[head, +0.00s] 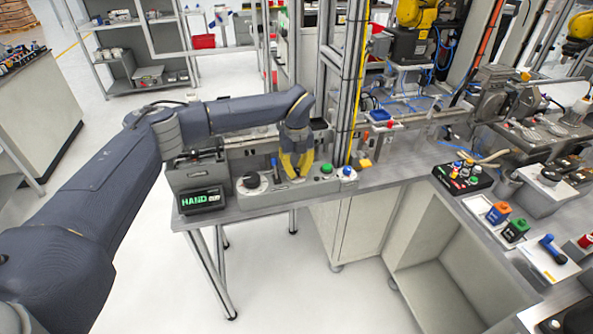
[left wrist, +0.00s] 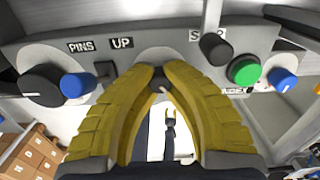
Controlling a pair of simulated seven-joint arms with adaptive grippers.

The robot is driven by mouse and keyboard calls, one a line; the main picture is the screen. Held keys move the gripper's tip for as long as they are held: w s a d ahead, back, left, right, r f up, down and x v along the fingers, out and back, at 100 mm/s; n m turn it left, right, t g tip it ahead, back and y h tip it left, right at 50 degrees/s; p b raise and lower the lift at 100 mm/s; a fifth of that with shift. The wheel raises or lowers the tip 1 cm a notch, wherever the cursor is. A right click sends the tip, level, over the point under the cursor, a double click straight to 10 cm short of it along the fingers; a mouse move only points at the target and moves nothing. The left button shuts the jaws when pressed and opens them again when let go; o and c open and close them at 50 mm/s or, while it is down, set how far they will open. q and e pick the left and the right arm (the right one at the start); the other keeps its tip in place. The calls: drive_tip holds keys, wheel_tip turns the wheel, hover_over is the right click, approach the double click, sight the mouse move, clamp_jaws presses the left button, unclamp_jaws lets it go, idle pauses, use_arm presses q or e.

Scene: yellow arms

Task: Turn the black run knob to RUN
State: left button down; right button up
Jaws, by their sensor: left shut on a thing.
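The black run knob (left wrist: 157,77) sits on a round pale plate in the left wrist view, between my left fingertips. A short white mark on it points down and right. My left gripper (left wrist: 160,80) is shut on the knob, with a yellow finger on each side. Its fingers cover much of the knob and plate, and the labels around them are only partly readable. In the head view my left gripper (head: 296,172) reaches down onto the grey control panel (head: 303,188), and the knob is hidden behind the fingers. My right gripper is not in view.
A HAND display (head: 200,200) stands left of the panel.

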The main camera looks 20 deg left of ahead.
sight(297, 169)
use_arm(q)
drive_tip(key=m, duration=0.4)
drive_tip(key=shift+r+m, duration=0.1)
drive_tip(key=shift+m, duration=0.2)
drive_tip(key=m, duration=0.3)
drive_tip(key=shift+m, duration=0.3)
drive_tip(key=m, duration=0.4)
drive_tip(key=shift+m, duration=2.1)
drive_tip(key=c, duration=1.2)
unclamp_jaws()
wheel_tip(297, 169, up, 12)
